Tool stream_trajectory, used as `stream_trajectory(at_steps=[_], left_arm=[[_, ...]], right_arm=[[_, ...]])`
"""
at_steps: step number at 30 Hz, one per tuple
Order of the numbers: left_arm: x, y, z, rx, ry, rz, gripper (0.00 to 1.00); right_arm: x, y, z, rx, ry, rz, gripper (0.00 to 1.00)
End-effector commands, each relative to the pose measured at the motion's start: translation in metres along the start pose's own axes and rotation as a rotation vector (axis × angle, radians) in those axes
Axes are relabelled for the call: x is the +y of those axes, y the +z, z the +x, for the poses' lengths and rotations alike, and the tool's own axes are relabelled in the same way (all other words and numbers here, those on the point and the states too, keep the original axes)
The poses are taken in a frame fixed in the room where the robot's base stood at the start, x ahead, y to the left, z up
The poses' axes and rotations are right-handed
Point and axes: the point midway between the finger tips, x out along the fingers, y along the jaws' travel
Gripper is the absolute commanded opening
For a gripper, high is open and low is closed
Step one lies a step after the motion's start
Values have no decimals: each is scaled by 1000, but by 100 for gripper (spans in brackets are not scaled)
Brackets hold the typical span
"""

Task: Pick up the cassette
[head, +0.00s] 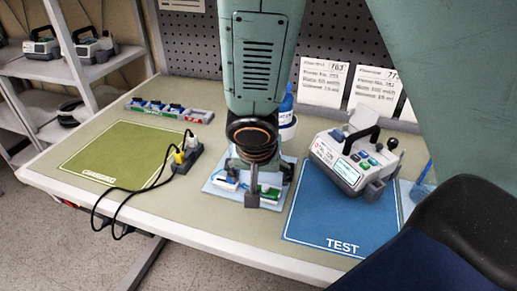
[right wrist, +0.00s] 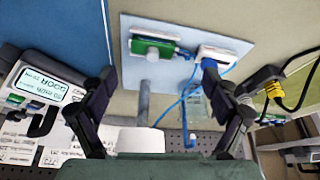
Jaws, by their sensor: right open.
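A green-and-white cassette (head: 270,193) lies on a light blue tray (head: 217,191). A white cassette with blue parts (head: 226,184) lies to its left, at the gripper's other side. In the right wrist view the green cassette (right wrist: 153,48) and the white cassette (right wrist: 222,48) lie beyond the fingertips, with thin blue tubing by them. My right gripper (right wrist: 157,76) is open and empty, above the tray; in the head view it (head: 252,188) points down and hides part of the tray. My left gripper is not seen.
A pump (head: 349,174) stands on the blue TEST mat (head: 318,221). Left of the tray are a black power strip (head: 187,157) with cables and a bare green mat (head: 117,150). A bottle (head: 286,103) stands behind the arm. A pegboard closes the back.

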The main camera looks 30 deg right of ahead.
Motion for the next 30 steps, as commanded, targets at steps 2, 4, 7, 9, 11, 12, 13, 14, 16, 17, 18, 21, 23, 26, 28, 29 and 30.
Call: stream_trajectory(at_steps=[2, 4, 7, 9, 11, 12, 13, 14, 16, 17, 18, 21, 23, 26, 28, 29, 30], left_arm=[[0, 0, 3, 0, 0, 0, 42], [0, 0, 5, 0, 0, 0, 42], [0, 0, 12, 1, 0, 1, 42], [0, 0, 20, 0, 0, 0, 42], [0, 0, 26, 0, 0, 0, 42], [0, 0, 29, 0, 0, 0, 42], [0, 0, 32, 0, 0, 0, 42], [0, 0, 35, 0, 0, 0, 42], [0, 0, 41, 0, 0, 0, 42], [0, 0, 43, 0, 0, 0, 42], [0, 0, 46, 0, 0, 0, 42], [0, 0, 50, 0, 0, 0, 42], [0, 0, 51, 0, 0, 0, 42], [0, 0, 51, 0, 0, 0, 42], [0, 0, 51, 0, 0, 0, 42], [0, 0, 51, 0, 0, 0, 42], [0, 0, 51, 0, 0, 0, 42]], right_arm=[[-1, -2, 1, 3, -5, 3, 88], [-1, -2, 3, 2, -6, 4, 88], [0, -1, 10, 1, -7, 4, 88], [2, 0, 16, 0, -6, 3, 88], [3, 0, 22, 0, -7, 3, 88], [4, 1, 26, -1, -7, 2, 88], [4, 1, 28, -1, -7, 3, 88], [5, 1, 31, -1, -7, 3, 88], [6, 1, 38, -1, -7, 2, 88], [6, 1, 42, -2, -7, 3, 88], [6, 1, 46, -1, -7, 2, 88], [6, 0, 52, -1, -7, 2, 88], [6, 0, 54, -1, -6, 2, 88], [6, 0, 55, -1, -5, 1, 88], [6, 0, 55, -1, -5, 1, 88], [6, 0, 55, -1, -5, 1, 88], [6, 0, 55, -1, -5, 1, 88]])
